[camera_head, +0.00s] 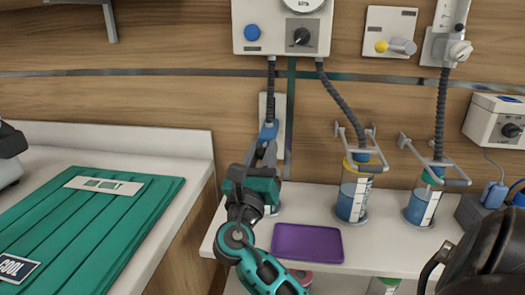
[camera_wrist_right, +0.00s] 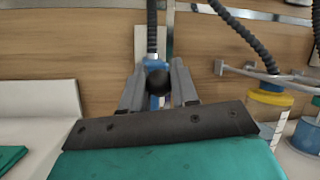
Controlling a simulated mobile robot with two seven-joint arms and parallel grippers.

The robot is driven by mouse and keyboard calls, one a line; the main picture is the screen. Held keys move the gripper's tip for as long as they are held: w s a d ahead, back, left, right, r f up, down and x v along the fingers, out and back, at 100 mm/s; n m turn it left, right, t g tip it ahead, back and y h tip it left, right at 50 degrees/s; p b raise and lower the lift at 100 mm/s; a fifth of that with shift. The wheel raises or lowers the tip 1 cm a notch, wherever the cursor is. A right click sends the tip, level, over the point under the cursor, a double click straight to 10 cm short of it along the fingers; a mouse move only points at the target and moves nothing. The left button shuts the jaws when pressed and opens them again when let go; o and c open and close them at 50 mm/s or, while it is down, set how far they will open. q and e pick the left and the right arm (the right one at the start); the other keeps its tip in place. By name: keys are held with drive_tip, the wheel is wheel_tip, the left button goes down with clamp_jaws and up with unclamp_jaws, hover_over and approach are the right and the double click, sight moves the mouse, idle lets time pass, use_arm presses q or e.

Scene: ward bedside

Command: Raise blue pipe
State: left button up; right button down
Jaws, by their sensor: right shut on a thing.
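The blue pipe (camera_head: 269,132) is a blue end piece at the bottom of a dark ribbed hose hanging from the white wall unit. It is roughly upright in front of a white wall plate. In the right wrist view the blue pipe (camera_wrist_right: 153,66) sits between the two grey fingers (camera_wrist_right: 157,88), with a round black part in front. The pipe's lower end is hidden by the gripper. My left gripper is not in view.
A white shelf (camera_head: 375,250) carries a purple tray (camera_head: 307,243) and two jars of blue liquid, (camera_head: 353,195) and (camera_head: 422,203), with hoses and brackets above. A jar base shows behind my gripper. A green panel (camera_head: 110,225) lies left. A black object (camera_head: 490,245) fills the lower right.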

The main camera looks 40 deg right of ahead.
wheel_tip(320, 180, up, 5)
drive_tip(key=p, duration=0.4)
drive_tip(key=shift+f, duration=0.15)
drive_tip(key=shift+r, duration=0.2)
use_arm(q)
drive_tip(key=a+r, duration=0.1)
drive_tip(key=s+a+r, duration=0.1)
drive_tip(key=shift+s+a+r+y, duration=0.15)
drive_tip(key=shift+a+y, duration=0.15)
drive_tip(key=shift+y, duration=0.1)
use_arm(e)
drive_tip(key=shift+r, duration=0.1)
drive_tip(key=c, duration=1.3)
unclamp_jaws()
drive_tip(key=o, duration=0.4)
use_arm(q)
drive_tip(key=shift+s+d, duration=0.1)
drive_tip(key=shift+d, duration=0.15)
use_arm(e)
drive_tip(key=shift+f, duration=0.25)
